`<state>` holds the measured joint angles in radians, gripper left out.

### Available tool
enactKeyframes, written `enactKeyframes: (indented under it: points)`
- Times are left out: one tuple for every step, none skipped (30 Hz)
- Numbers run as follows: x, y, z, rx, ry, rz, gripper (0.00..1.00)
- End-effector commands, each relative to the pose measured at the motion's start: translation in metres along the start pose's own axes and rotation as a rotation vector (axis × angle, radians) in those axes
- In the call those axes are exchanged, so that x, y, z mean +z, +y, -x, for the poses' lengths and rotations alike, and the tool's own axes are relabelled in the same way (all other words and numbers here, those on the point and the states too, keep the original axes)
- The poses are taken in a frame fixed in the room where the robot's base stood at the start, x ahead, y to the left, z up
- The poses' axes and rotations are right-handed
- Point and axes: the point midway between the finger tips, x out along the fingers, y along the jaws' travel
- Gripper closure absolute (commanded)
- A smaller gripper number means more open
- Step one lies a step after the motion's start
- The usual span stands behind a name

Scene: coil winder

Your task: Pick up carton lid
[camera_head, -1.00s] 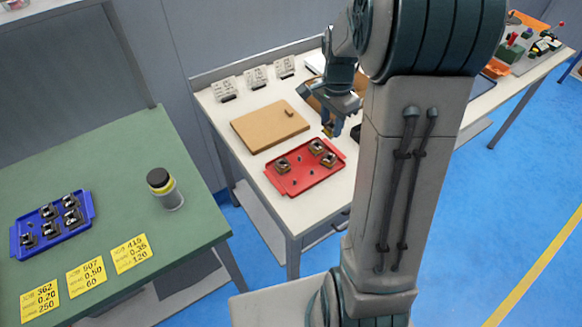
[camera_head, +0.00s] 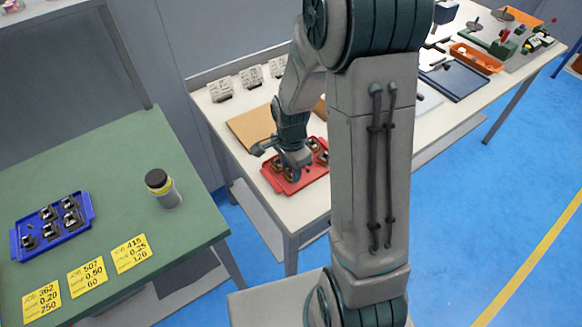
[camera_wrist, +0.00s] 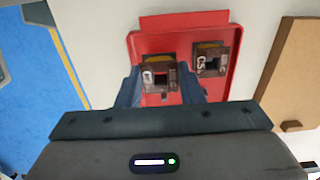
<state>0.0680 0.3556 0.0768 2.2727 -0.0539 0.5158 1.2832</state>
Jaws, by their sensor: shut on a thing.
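The carton lid (camera_head: 250,124) is a flat tan board on the white table, partly hidden by my arm in the head view. In the wrist view the lid (camera_wrist: 297,72) is at the right edge, with a small brown knob. My gripper (camera_wrist: 160,92) is apart from the lid, over the red tray (camera_wrist: 138,45). Its fingers are shut on a brown coil part (camera_wrist: 158,76) with a dark centre. I cannot tell whether this part touches the tray. A similar coil part (camera_wrist: 210,60) sits in the tray just to its right.
Grey label cards (camera_head: 250,77) stand along the table's back. The green table (camera_head: 120,185) at left holds a blue tray (camera_head: 88,205), a dark-capped jar (camera_head: 163,188) and yellow job cards (camera_head: 86,276). A dark blue tray (camera_head: 455,82) and an orange tray (camera_head: 476,58) lie at right.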

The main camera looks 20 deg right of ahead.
Motion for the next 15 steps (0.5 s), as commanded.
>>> enactKeyframes:
  points:
    - [0.0000, 0.0002, -0.0018, 0.000, 0.000, 0.000, 0.89]
    - [0.0000, 0.0000, -0.0023, 0.000, 0.000, 0.000, 0.89]
    - [0.0000, -0.0001, -0.0024, -0.001, 0.000, 0.000, 0.89]
    - [0.0000, -0.0002, -0.0023, -0.001, 0.001, 0.000, 0.89]
    - [0.0000, -0.0002, -0.0023, -0.001, 0.001, 0.000, 0.89]
    - [-0.0001, -0.0002, -0.0022, -0.001, 0.001, 0.000, 0.89]
    - [-0.0001, -0.0002, -0.0022, -0.001, 0.001, 0.000, 0.89]
    - [-0.0001, -0.0002, -0.0023, -0.001, 0.000, 0.000, 0.89]
    - [0.0000, -0.0002, -0.0031, -0.001, 0.000, 0.001, 0.89]
    - [0.0000, -0.0002, -0.0043, -0.001, 0.000, 0.000, 0.89]
    - [0.0000, -0.0002, -0.0056, -0.001, 0.000, 0.000, 0.89]
    - [0.0000, -0.0002, -0.0072, -0.001, 0.000, 0.001, 0.89]
    - [0.0000, -0.0002, -0.0081, -0.001, 0.000, 0.001, 0.89]
    - [0.0000, -0.0003, -0.0090, -0.001, 0.000, 0.001, 0.89]
    - [0.0000, -0.0003, -0.0102, -0.001, 0.000, 0.001, 0.89]
